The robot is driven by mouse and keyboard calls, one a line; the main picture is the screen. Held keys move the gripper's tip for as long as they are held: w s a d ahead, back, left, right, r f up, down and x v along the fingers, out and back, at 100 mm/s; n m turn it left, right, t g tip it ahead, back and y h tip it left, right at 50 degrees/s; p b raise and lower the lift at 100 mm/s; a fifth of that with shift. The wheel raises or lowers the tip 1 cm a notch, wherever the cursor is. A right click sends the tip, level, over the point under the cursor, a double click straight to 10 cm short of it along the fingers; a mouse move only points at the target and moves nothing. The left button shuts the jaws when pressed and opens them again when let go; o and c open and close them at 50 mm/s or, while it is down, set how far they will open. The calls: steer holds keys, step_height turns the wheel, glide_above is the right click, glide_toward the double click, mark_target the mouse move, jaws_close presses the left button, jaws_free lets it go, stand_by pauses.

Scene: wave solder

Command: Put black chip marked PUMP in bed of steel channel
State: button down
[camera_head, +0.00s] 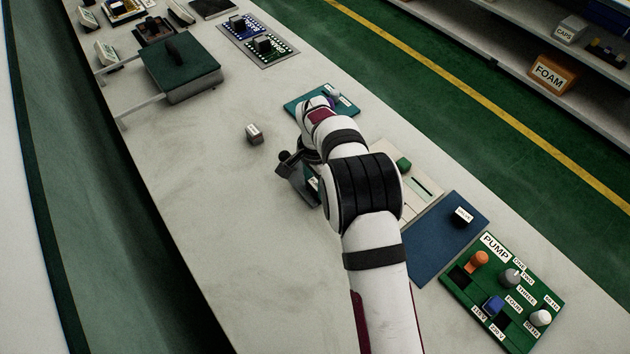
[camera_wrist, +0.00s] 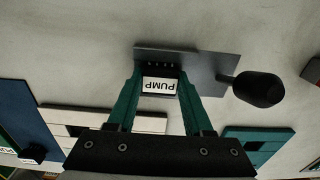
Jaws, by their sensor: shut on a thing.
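The black chip marked PUMP (camera_wrist: 159,86) sits between the green fingers of my gripper (camera_wrist: 160,78) in the wrist view; its white label reads upside down. My gripper is shut on it. The steel channel (camera_wrist: 205,70) lies just beyond the fingertips, with a black knob (camera_wrist: 259,89) on its right. The chip overlaps the channel in this view; I cannot tell whether it touches the bed. In the head view the steel channel (camera_head: 297,181) shows left of my arm, which hides most of the gripper and the chip.
A small labelled block (camera_head: 254,134) stands left of the channel. A teal board (camera_head: 300,108), a cream tray (camera_head: 424,205) and a blue mat (camera_head: 428,243) with a black chip (camera_head: 463,215) lie along the far side. A green PUMP board (camera_head: 460,300) is at lower right.

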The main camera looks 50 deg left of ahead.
steer(key=shift+f, duration=0.1)
steer(key=shift+c, duration=1.1)
jaws_free()
